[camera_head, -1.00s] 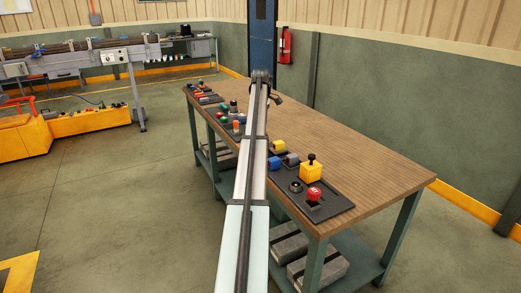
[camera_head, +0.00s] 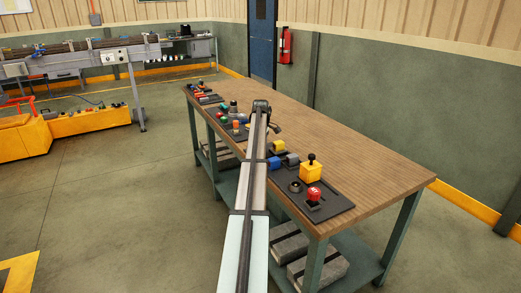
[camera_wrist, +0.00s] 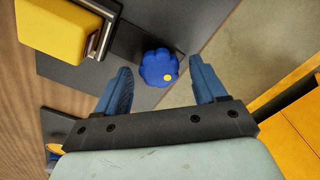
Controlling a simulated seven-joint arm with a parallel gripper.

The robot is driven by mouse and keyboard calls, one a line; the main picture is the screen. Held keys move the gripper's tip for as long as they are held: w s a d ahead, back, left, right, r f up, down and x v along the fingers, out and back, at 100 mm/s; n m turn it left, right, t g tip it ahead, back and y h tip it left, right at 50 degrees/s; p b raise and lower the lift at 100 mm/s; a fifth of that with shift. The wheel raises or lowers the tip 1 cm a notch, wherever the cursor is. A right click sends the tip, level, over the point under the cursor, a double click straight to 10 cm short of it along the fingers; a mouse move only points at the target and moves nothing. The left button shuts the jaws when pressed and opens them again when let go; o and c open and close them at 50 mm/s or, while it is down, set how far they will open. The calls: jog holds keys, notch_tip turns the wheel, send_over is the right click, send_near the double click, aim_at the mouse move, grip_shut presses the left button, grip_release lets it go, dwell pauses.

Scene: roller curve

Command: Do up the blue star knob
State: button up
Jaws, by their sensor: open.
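The blue star knob (camera_wrist: 160,67) has a lobed rim and a yellow dot near one edge. In the wrist view it sits at the edge of a dark plate, near the table's edge. My gripper (camera_wrist: 161,68) is open, with one blue finger on each side of the knob in this view. Clear gaps show between the knob and both fingers, and nothing is held. The height between fingertips and knob is hard to judge. In the head view my arm hides the fingers, and I cannot tell for sure which blue part is the knob.
A yellow block (camera_wrist: 65,30) with a metal plate stands beside the knob. On the wooden table (camera_head: 360,165), the head view shows a yellow box with a black knob (camera_head: 311,168) and a red button (camera_head: 314,194). The table's right half is clear.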

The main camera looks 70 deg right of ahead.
jog(key=c, duration=1.1)
jog(key=shift+m, duration=0.3)
jog(key=m, duration=0.8)
jog(key=shift+d+m, duration=0.1)
jog(key=shift+m, duration=0.3)
jog(key=m, duration=0.4)
jog(key=shift+m, duration=0.3)
jog(key=shift+o, duration=0.2)
jog(key=m, duration=0.4)
jog(key=shift+d+m, duration=0.1)
jog(key=shift+m, duration=0.3)
